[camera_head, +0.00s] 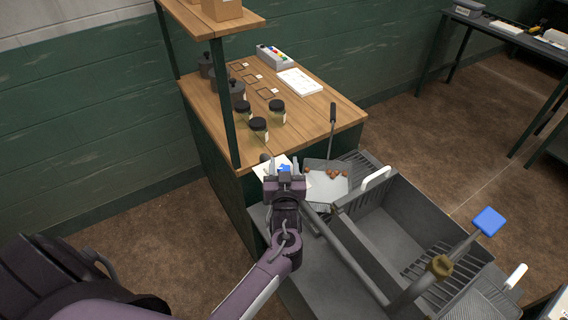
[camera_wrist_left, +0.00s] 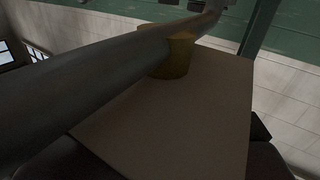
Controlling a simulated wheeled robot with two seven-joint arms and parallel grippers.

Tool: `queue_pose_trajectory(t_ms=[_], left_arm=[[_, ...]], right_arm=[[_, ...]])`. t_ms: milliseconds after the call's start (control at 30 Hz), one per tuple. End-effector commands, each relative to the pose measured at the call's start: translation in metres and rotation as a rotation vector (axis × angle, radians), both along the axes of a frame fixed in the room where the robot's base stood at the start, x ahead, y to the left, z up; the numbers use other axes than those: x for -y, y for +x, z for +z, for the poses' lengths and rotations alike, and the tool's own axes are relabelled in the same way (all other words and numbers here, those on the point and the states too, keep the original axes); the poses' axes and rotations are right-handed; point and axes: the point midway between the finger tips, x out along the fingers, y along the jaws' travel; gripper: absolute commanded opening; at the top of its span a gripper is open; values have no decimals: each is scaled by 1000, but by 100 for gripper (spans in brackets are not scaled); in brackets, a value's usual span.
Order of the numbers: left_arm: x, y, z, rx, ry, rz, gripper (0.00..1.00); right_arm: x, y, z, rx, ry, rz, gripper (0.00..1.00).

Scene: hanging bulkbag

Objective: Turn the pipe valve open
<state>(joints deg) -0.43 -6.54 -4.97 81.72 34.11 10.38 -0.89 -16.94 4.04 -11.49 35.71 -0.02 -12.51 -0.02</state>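A grey pipe (camera_head: 350,255) runs diagonally over the grey sink unit. A branch with a brass collar (camera_head: 441,266) ends in a square blue handle (camera_head: 489,220) on the right. My left gripper (camera_head: 284,167) is at the far left end of the pipe. Its fingers stand apart, with a small blue part (camera_head: 285,169) between them; I cannot tell if they touch it. In the left wrist view, a thick grey pipe (camera_wrist_left: 85,85) crosses very close, with a brass collar (camera_wrist_left: 172,62) behind it; no fingertips show. My right gripper is not in view.
The grey sink basin (camera_head: 385,225) lies right of my left arm. A tray (camera_head: 327,184) with small brown pieces is behind it. A wooden bench (camera_head: 335,113) holds several jars, a button box (camera_head: 274,56) and papers.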

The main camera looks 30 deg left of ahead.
Motion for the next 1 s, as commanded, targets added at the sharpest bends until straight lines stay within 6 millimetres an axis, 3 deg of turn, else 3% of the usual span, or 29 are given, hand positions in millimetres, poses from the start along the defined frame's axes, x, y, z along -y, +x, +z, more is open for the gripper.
queue_pose_trajectory(t_ms=[33, 100, 267, 567, 800, 1000], left_arm=[[0, 0, 0, 0, 0, 0, 40], [0, 0, 0, 0, 0, 0, 31], [0, 0, 0, 0, 0, 0, 10], [-1, 1, 3, 0, 7, -99, 10], [3, 2, 1, 0, 5, -253, 10], [4, 3, 1, 1, 1, -264, 10]], right_arm=[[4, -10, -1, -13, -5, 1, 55], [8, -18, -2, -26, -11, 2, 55], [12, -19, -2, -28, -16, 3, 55], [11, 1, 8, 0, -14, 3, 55], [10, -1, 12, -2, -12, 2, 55], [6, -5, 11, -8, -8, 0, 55]])
